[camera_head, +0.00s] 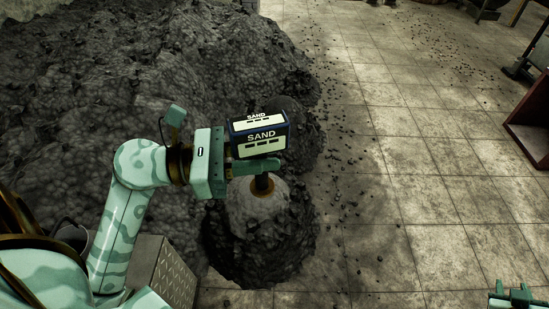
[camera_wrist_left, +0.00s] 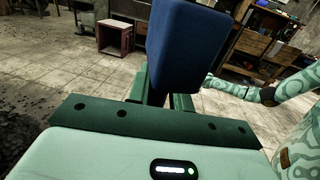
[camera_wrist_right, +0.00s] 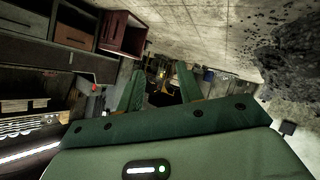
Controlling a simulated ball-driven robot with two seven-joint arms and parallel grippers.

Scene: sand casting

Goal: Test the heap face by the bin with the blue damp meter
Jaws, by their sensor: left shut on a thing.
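The blue damp meter (camera_head: 262,135), with a pale label reading SAND, is held in my left gripper (camera_head: 245,167), which is shut on it. In the left wrist view the meter's plain blue back (camera_wrist_left: 185,45) rises between the fingers (camera_wrist_left: 160,90). A short dark stem with a brass ring (camera_head: 262,188) points down below the gripper, against a paler rounded patch of the dark sand heap (camera_head: 110,70). I cannot tell whether its tip touches the sand. My right gripper (camera_head: 520,294) is at the lower right corner; its fingers (camera_wrist_right: 158,85) are apart and empty. I cannot identify the bin with certainty.
A grey metal box (camera_head: 168,268) stands below my left forearm. A red-brown open box (camera_head: 530,125) stands at the right edge. The tiled floor (camera_head: 420,180) right of the heap is mostly clear, with scattered crumbs. Shelving (camera_wrist_left: 265,40) shows in the left wrist view.

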